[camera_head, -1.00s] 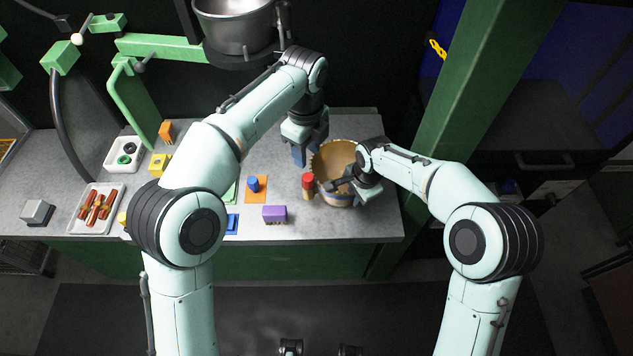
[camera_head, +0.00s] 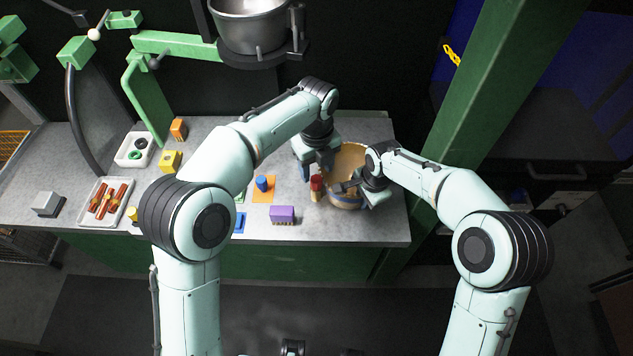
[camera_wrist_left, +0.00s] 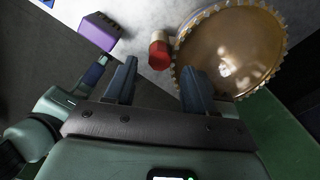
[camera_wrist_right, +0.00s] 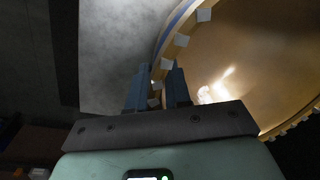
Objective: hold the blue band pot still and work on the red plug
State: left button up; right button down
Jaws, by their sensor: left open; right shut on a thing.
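The blue band pot (camera_head: 347,160) is a round tan pot with a toothed rim and a blue band, standing at the right end of the grey bench. My right gripper (camera_wrist_right: 162,88) is shut on its rim wall. The red plug (camera_head: 316,183) is a red cap on a pale cylinder, upright beside the pot on its left; it also shows in the left wrist view (camera_wrist_left: 158,50). My left gripper (camera_wrist_left: 158,82) is open and empty, with the plug just beyond and between its fingers. In the head view the left fingertips are partly hidden near the pot.
A purple block (camera_head: 282,215) and a blue plug on an orange mat (camera_head: 263,190) lie left of the pot. White trays (camera_head: 107,203) stand further left. A metal pot (camera_head: 250,25) hangs on a green arm above the back. A green post (camera_head: 465,120) rises at the right.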

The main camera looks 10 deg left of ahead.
aim_at(316, 179)
pick_arm(q)
jog(key=shift+f, duration=2.3)
jog(key=shift+s, duration=0.1)
grip_shut()
jog(key=shift+r, duration=0.85)
jog(key=shift+r, duration=2.05)
